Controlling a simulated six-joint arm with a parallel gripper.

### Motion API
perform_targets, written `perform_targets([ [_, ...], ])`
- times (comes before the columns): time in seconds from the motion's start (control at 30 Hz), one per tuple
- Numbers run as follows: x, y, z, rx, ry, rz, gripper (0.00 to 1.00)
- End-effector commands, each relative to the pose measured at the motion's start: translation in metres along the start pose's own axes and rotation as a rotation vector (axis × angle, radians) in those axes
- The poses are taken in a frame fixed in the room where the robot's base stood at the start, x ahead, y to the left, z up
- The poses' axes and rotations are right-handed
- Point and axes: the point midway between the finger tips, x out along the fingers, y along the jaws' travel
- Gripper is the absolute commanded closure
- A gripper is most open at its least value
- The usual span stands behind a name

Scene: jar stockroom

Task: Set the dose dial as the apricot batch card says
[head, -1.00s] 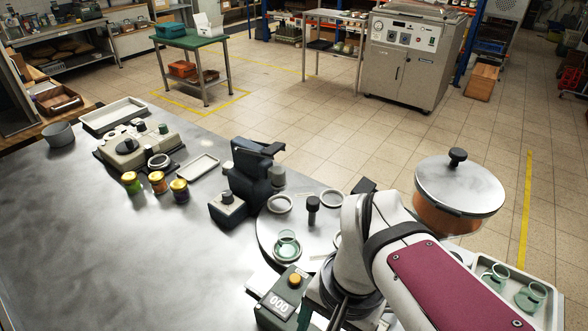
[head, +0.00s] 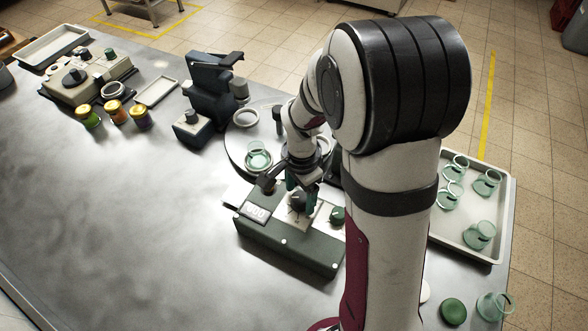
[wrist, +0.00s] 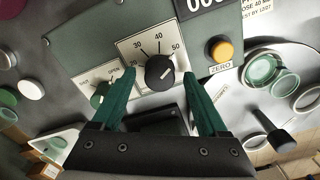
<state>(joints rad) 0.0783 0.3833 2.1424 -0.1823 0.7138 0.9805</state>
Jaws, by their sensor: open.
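The dose dial (wrist: 160,72) is a black knob on a white scale plate marked 30, 40 and 50. Its pale pointer line leans up and right, toward the 50 side. My gripper (wrist: 159,78) is open, its green fingers on either side of the dial with visible gaps. In the head view my gripper (head: 301,188) is over the green-grey dosing box (head: 290,243), at the dial (head: 298,201). A white card (wrist: 261,8), partly cut off, reads "DOSE 40 M" and a "BEST BY" line. Its fruit name is not visible.
The box has a counter (wrist: 208,4) showing zeros, a yellow ZERO button (wrist: 222,51) and a green knob (wrist: 99,98) by an OPEN label. A turntable (head: 236,150) with glass jars stands behind it. A jar tray (head: 470,245) is right.

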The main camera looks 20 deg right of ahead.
Motion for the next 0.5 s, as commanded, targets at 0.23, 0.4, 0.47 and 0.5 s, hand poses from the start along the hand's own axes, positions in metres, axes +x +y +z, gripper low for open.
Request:
perform_targets([
  [0.23,0.0042,0.0001,0.0002,0.000,0.000,0.000,0.23],
  [0.4,0.0040,0.0002,0.0002,0.000,0.000,0.000,0.42],
  [0.47,0.0039,0.0001,0.0002,0.000,0.000,0.000,0.52],
  [0.5,0.0039,0.0002,0.0002,0.000,0.000,0.000,0.59],
])
